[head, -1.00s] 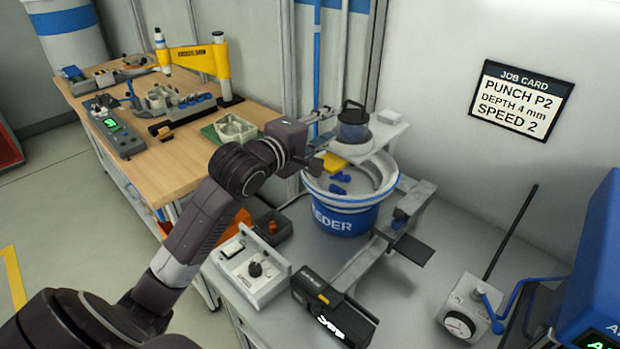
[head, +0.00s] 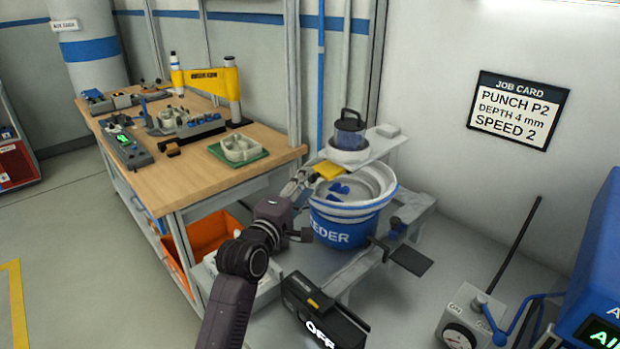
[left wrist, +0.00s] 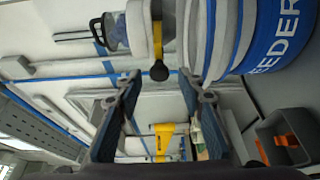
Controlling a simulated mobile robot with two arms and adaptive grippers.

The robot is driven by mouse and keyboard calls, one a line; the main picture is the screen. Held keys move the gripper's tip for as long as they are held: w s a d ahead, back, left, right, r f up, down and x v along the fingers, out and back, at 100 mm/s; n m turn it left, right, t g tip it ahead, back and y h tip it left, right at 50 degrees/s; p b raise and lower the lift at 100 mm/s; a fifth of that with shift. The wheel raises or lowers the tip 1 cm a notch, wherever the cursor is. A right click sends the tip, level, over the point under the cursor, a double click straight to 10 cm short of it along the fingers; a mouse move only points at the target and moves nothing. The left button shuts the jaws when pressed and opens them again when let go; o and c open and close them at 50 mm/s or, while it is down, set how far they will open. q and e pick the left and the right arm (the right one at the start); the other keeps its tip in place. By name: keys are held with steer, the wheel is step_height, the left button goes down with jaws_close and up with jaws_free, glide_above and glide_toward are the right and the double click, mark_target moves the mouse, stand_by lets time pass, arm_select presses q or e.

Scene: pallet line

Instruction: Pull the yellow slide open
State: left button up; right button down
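The yellow slide (head: 328,171) sits under the clear hopper (head: 349,133), above the rim of the feeder bowl (head: 333,229). In the left wrist view the slide shows edge-on as a yellow strip (left wrist: 157,28) with a round black knob (left wrist: 159,71) at its near end. My left gripper (head: 303,180) is just left of and slightly below the slide. In the left wrist view its fingers (left wrist: 161,80) are apart with nothing held, and the knob appears between the tips. I cannot tell whether they touch it. My right gripper is not in view.
Blue parts (head: 340,190) lie in the bowl. A black box reading OFF (head: 322,312) stands below it. The wooden bench (head: 190,172) is at left, with an orange bin (head: 208,243) underneath. A lever control (head: 460,325) is at right.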

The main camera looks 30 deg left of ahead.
mark_target(310, 179)
arm_select(q)
steer(key=shift+w+a, duration=0.1)
steer(key=shift+w, duration=1.75)
steer(key=shift+c, duration=0.3)
jaws_close()
